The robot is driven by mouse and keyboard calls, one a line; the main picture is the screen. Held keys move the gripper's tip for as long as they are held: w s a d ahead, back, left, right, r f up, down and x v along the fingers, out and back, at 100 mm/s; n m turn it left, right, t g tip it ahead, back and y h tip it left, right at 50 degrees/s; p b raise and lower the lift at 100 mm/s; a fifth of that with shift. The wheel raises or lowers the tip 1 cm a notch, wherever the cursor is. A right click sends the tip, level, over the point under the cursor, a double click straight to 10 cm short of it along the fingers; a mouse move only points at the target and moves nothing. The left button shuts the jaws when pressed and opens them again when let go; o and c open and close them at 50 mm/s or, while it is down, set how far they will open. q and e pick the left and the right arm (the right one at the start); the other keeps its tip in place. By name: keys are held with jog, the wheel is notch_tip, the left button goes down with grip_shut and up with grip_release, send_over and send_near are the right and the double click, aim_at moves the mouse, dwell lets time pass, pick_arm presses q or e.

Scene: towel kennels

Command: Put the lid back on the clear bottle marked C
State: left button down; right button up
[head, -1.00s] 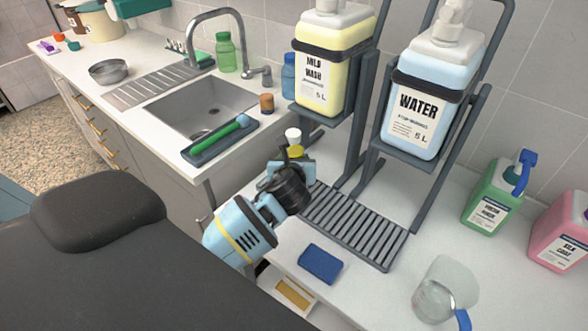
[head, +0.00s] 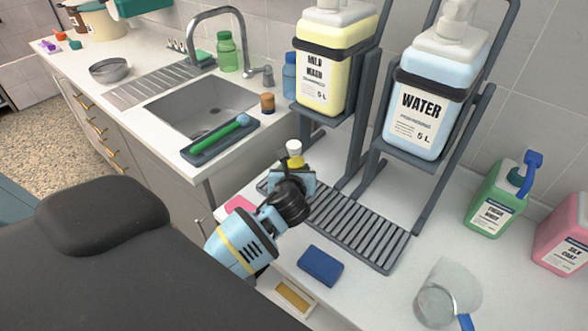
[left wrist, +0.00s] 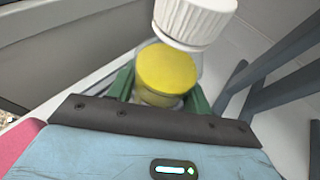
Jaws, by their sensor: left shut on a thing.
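A small clear bottle with yellow contents (head: 296,162) stands near the left end of the slatted rack. In the left wrist view its yellow part (left wrist: 166,74) lies between my green fingers. A white ribbed lid (left wrist: 195,20) shows at its top end, and in the head view it is the white cap (head: 294,147) above the yellow. I cannot tell whether the lid is seated or loose. My left gripper (head: 297,178) is shut on the bottle; its fingers show in the left wrist view (left wrist: 160,95). No letter C is readable. My right gripper is not in view.
Yellow Mild Wash (head: 322,70) and blue Water (head: 420,105) containers stand on frames behind the slatted rack (head: 355,232). A blue sponge (head: 320,265), a clear jug (head: 437,305) and a pink item (head: 240,204) lie around. The sink (head: 200,108) is at left.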

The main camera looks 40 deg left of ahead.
pick_arm(q)
jog(key=c, duration=0.6)
grip_release()
jog(key=shift+c, duration=0.2)
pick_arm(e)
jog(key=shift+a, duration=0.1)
pick_arm(q)
jog(key=shift+s+r, duration=0.1)
jog(key=shift+r, duration=0.1)
jog(key=p+v, duration=0.1)
jog(key=v, duration=1)
jog(key=shift+s+d+p, duration=0.2)
jog(key=shift+s+p, duration=0.1)
jog(key=shift+s, duration=0.05)
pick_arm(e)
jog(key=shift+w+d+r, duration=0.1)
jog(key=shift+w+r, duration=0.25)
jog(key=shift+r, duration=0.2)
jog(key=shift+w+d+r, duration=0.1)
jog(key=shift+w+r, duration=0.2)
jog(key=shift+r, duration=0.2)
pick_arm(q)
jog(key=shift+r, duration=0.15)
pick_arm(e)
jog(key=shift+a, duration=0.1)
